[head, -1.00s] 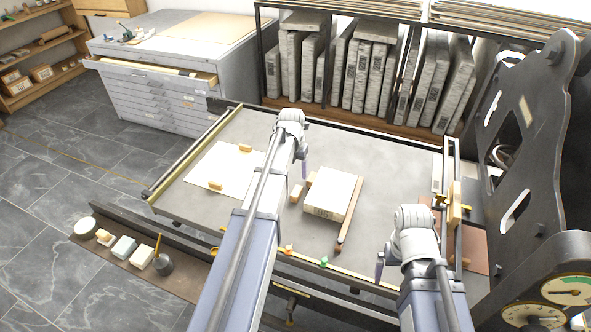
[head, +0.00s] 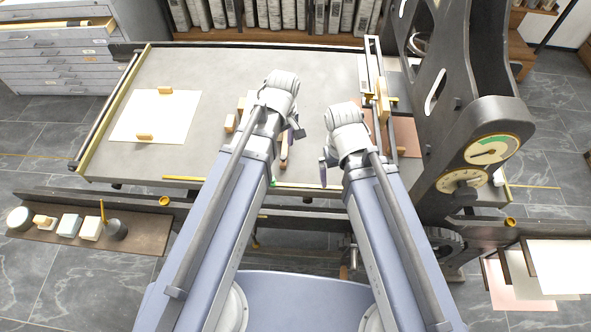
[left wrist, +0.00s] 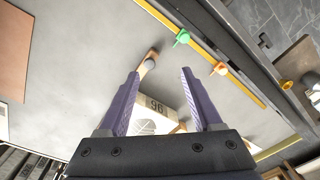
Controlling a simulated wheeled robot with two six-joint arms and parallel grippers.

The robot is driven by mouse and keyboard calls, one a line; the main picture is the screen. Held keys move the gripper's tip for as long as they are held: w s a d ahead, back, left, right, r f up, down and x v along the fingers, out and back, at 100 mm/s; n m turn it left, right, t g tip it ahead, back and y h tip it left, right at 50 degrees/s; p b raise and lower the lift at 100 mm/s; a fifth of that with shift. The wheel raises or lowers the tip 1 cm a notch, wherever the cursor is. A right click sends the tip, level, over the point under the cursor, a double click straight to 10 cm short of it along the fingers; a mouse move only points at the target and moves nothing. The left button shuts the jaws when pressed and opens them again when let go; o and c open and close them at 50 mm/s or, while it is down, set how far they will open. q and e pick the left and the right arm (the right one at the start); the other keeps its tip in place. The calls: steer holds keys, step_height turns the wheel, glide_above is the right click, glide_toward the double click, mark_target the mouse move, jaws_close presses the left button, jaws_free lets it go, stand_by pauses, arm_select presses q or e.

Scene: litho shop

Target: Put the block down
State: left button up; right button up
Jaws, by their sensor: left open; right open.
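The pale block (left wrist: 150,106), marked 96 on its end face, rests on the grey press bed (head: 200,65). In the head view my left arm hides most of it. My left gripper (head: 293,130) is open over the block; in the left wrist view its two purple fingers (left wrist: 160,85) stand apart with the marked face showing between them. I see no firm hold. My right gripper (head: 324,165) hangs open and empty at the right of the bed, apart from the block.
A wooden bar (head: 284,150) and a small wooden piece (head: 230,123) lie near the block. A white sheet (head: 168,118) with two wooden pieces is on the bed's left. The tall press frame (head: 450,80) stands at the right. A tool shelf (head: 150,240) runs along the front left.

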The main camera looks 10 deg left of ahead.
arm_select(q)
steer(key=s+d+m, duration=0.5)
steer(key=s+m, duration=0.3)
steer(key=m, duration=0.4)
steer(key=shift+s+d+m+y, duration=0.15)
steer(key=shift+s+m+y, duration=0.15)
steer(key=shift+s+m, duration=0.1)
steer(key=shift+c, duration=0.3)
